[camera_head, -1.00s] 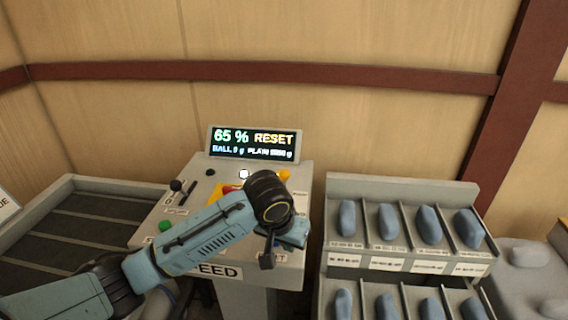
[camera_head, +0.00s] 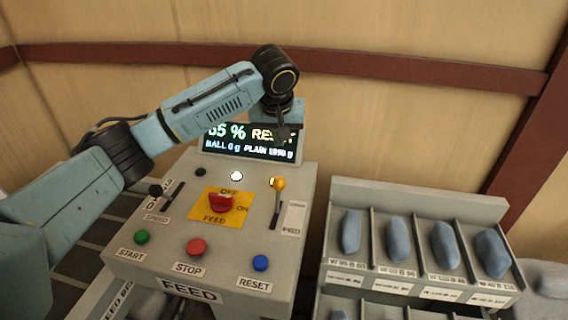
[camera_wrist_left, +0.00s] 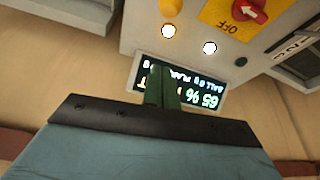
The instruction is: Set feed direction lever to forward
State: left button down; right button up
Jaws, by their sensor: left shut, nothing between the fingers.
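The lever with a yellow knob (camera_head: 278,184) stands at the top end of its slot on the right side of the grey control panel (camera_head: 180,175). A small white label sits beside the slot, its words too small to read. In the left wrist view the yellow knob (camera_wrist_left: 171,7) is at the top edge. My left gripper (camera_head: 283,137) is shut and empty, raised in front of the display and above the lever, apart from it. Its closed fingers (camera_wrist_left: 163,90) cover part of the display in the left wrist view. My right gripper is out of view.
The panel also has a red FEED knob (camera_head: 221,202), a black SPEED lever (camera_head: 156,190), and green START (camera_head: 141,237), red STOP (camera_head: 195,247) and blue RESET (camera_head: 260,263) buttons. The display (camera_head: 225,147) reads 65 %. A rack (camera_head: 420,195) with blue-grey pieces stands right.

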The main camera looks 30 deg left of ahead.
pick_arm(q)
jog(key=p, duration=0.2)
send_over(278, 199)
jog(key=w+a, duration=0.2)
jog(key=w, duration=0.2)
notch_tip(278, 199, down, 10)
jog(key=shift+s+d+r, duration=0.15)
jog(key=shift+r, duration=0.1)
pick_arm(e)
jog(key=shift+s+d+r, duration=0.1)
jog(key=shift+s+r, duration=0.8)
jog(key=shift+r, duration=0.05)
pick_arm(q)
jog(key=shift+d, duration=0.2)
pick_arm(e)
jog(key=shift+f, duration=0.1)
